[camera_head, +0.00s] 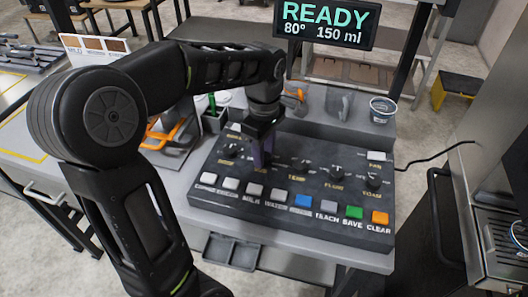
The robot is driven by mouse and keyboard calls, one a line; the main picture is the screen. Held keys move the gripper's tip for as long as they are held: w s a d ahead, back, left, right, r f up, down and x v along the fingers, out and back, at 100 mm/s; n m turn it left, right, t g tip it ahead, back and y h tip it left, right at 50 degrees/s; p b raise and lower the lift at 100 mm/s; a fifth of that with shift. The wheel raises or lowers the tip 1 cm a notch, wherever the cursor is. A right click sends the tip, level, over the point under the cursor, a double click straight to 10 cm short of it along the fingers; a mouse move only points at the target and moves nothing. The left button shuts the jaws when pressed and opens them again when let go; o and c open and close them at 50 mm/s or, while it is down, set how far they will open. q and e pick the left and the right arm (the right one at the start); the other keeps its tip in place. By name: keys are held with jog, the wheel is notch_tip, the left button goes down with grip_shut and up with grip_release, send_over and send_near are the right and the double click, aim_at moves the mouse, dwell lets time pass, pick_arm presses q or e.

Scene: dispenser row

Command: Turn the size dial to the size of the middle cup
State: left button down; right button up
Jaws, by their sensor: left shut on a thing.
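A dark control panel (290,215) lies on the grey counter, with a row of black dials along its upper part and coloured buttons along its front. My left gripper (262,158) points down at the panel, between the leftmost dial (230,151) and the dial marked TEMP (303,167). It is shut on a dial that its fingers hide, so that dial's label and pointer cannot be read. The display (325,24) reads READY, 80° and 150 ml. A clear cup (383,109) stands at the counter's back right; I cannot tell which cup is the middle one. My right gripper is not in view.
More dials (336,171) sit right of TEMP, and a white FAN button (376,156) is at the panel's upper right. An orange-handled tool (164,134) lies left of the panel. A metal machine (500,190) stands at the right edge. A small dark tray (232,251) hangs below the counter front.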

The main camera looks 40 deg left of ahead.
pick_arm(q)
jog(key=shift+n, duration=1.6)
jog(key=c, duration=1)
grip_release()
jog(key=shift+r, duration=3.95)
